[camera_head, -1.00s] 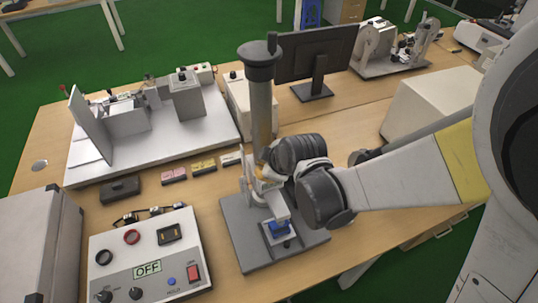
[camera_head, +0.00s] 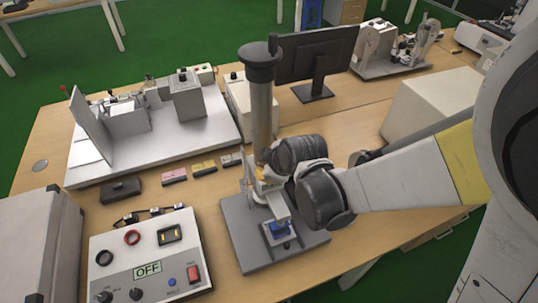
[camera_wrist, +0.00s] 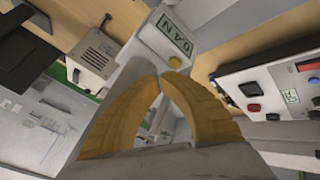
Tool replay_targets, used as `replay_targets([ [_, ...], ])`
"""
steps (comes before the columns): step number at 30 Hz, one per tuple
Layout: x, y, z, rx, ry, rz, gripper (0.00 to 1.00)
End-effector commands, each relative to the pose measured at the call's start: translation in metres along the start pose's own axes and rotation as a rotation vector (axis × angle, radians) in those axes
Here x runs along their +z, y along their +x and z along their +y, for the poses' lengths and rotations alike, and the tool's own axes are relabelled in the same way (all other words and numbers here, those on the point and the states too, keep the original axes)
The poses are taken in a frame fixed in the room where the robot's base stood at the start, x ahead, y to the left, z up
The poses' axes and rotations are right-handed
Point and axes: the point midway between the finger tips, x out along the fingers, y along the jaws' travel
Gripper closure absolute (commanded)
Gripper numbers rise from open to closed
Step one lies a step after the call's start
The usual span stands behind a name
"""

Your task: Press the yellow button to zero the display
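In the wrist view, a gauge with a display (camera_wrist: 174,33) shows what looks like 0.4 N. The round yellow button (camera_wrist: 175,62) sits on the gauge just below the display. My gripper (camera_wrist: 162,77) has its two yellow fingers arched together, with the tips meeting and nothing visible between them. The tips appear just short of the yellow button in the picture; I cannot tell whether they touch it. In the head view, my wrist is beside the column of the test stand (camera_head: 235,235), and it hides the display and the button.
A control box (camera_head: 110,245) with a small screen reading OFF (camera_head: 147,270) stands left of the stand. A monitor (camera_head: 316,55) stands behind the column, and a light box (camera_head: 435,100) to the right. Small blocks (camera_head: 204,167) lie on the bench.

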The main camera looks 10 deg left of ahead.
Motion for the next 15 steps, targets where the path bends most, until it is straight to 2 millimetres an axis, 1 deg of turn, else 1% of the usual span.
replay_targets([
  [7,0.0003,0.0006,-0.0003,0.0,0.0,0.0,1.0],
  [15,0.004,0.0074,-0.004,0.0,0.0,0.0,1.0],
])
